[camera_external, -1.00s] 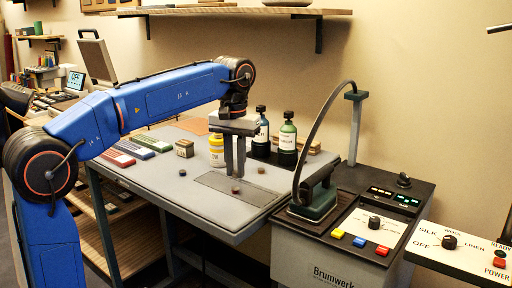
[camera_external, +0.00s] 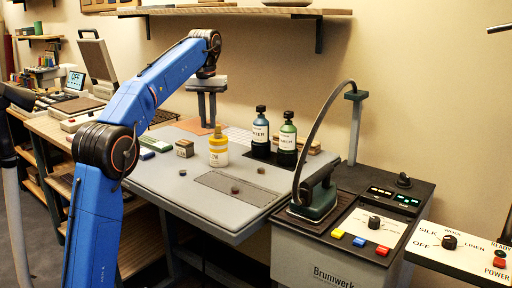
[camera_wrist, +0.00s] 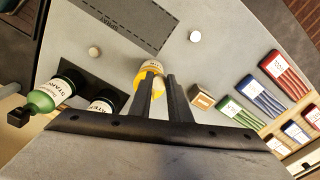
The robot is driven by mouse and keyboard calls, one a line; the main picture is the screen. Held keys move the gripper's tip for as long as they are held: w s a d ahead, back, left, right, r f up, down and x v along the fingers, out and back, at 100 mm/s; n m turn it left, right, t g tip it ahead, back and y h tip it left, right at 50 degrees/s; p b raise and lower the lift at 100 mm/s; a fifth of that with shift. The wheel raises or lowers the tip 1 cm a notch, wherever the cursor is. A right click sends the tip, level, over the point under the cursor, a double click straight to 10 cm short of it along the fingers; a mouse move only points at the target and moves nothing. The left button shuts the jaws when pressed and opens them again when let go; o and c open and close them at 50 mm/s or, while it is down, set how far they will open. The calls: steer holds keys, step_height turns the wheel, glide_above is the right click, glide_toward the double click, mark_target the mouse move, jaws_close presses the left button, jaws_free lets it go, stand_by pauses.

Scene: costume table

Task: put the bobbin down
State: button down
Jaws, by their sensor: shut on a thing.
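My gripper (camera_external: 207,125) hangs fingers-down above the back left part of the grey table (camera_external: 165,180), behind the yellow bottle (camera_external: 218,150). In the wrist view my gripper (camera_wrist: 163,77) has its fingers close together. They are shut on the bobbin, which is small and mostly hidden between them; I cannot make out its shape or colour. The yellow bottle (camera_wrist: 150,67) shows past the fingertips there. The fingertips are above the table surface.
Two dark bottles (camera_external: 287,140) stand on a black mat at the back. A small box (camera_external: 184,149) and a green pack (camera_external: 155,145) lie at the left. Small discs (camera_external: 235,190) lie on and around a dark strip. An iron (camera_external: 318,195) stands right.

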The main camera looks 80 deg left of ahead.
glide_above(184, 142)
steer(key=f, duration=0.1)
steer(key=shift+n, duration=0.4)
steer(key=shift+f, duration=4.15)
steer(key=c, duration=1.7)
jaws_free()
steer(key=shift+f, duration=0.1)
steer(key=shift+o, duration=0.2)
step_height(184, 142, up, 8)
steer(key=shift+f, duration=0.1)
